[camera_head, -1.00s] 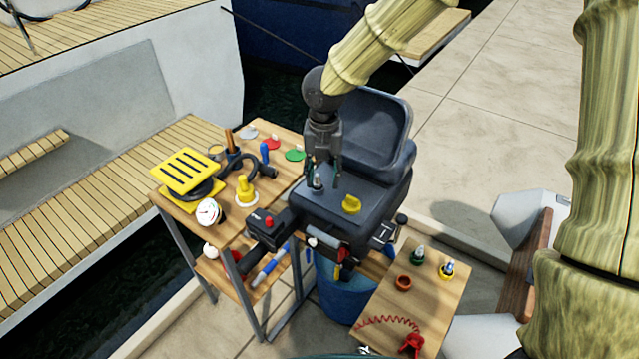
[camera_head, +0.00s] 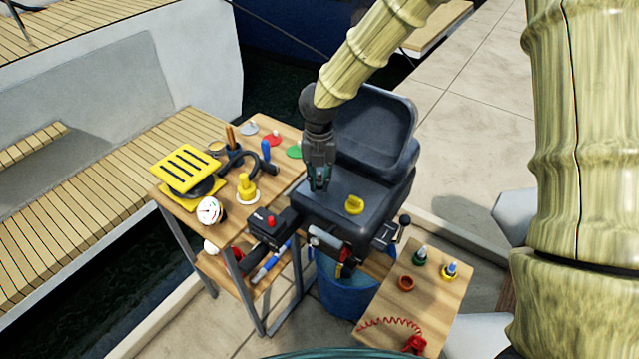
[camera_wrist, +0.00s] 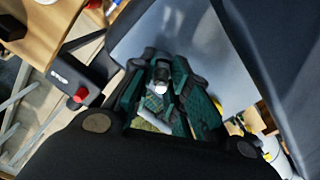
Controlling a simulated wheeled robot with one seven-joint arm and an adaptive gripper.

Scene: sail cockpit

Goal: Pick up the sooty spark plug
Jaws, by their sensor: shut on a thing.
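My gripper (camera_head: 319,186) points down over the flat top of the dark outboard motor (camera_head: 338,206). Its jaws are closed around a spark plug, the sooty one by its place on the motor. In the wrist view, the plug's pale end (camera_wrist: 160,87) shows between the green-padded fingers of my gripper (camera_wrist: 160,95). The rest of the plug is hidden by the fingers, and its soot cannot be made out. I cannot tell whether the plug still touches the motor.
The raised cowl (camera_head: 372,130) is close behind. The left workbench (camera_head: 222,226) is crowded.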

